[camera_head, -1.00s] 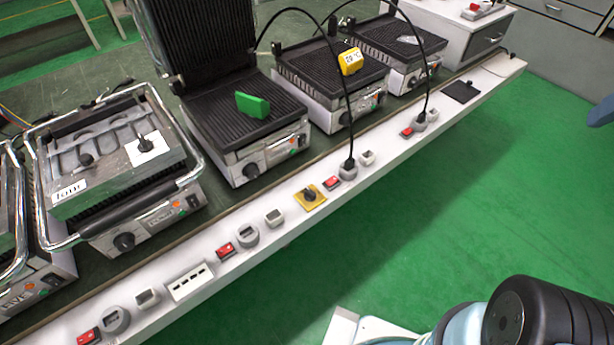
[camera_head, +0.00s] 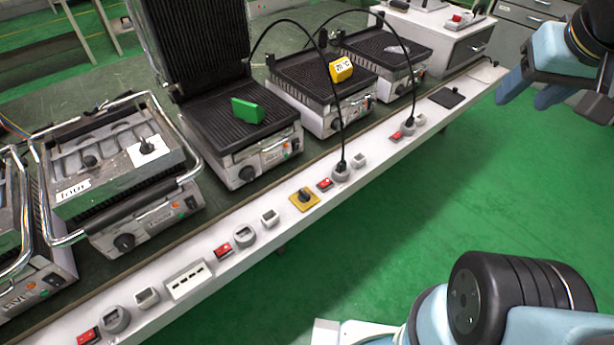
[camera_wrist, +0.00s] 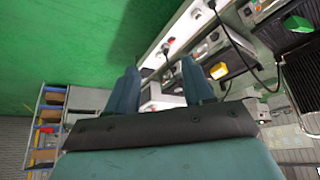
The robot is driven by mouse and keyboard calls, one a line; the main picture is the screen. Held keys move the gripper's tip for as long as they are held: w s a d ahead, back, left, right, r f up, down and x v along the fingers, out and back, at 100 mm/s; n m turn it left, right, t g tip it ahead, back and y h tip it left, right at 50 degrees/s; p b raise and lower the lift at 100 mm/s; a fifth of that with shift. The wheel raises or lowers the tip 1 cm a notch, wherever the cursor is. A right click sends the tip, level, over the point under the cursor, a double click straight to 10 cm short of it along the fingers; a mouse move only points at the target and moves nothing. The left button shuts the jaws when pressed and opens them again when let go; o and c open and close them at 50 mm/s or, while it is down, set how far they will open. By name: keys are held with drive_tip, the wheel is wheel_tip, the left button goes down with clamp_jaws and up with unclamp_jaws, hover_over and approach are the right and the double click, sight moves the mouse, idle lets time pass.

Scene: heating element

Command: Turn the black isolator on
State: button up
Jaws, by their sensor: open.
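A black rotary knob on a yellow plate (camera_head: 304,199), the only black isolator-like switch I see, sits on the white front ledge of the bench in the head view. I cannot pick it out surely in the wrist view. My gripper (camera_head: 530,92) is at the upper right of the head view, above the green floor near the ledge's far end, well to the right of the knob. In the wrist view its two teal fingers (camera_wrist: 161,76) stand apart with nothing between them. It touches nothing.
The white ledge (camera_head: 235,215) carries red rocker switches, grey sockets and two plugged black cables (camera_head: 341,125) that arch upward. Contact grills stand behind it, one bearing a green block (camera_head: 249,110) and another a yellow block (camera_head: 341,69). The green floor (camera_head: 400,225) in front is clear.

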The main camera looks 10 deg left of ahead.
drive_tip(key=shift+o, duration=0.7)
drive_tip(key=shift+w+a, duration=0.1)
drive_tip(key=shift+w, duration=0.2)
drive_tip(key=shift+o, duration=1.4)
drive_tip(key=w+a+f+n, duration=0.2)
drive_tip(key=w+n, duration=0.1)
drive_tip(key=w, duration=0.2)
drive_tip(key=w+a+f+n+g+h, duration=0.1)
drive_tip(key=w+a+f+n, duration=0.1)
drive_tip(key=w+a+n, duration=0.1)
drive_tip(key=shift+w+n+g, duration=0.3)
drive_tip(key=shift+w+n, duration=0.2)
drive_tip(key=shift+w, duration=0.5)
drive_tip(key=n+g+y, duration=0.1)
drive_tip(key=n+g, duration=0.3)
drive_tip(key=n, duration=1.7)
hover_over(304, 192)
wheel_tip(304, 192, down, 35)
wheel_tip(304, 192, down, 14)
drive_tip(key=shift+d+r, duration=0.1)
drive_tip(key=shift+r, duration=0.15)
drive_tip(key=shift+c, duration=0.3)
drive_tip(key=c, duration=1)
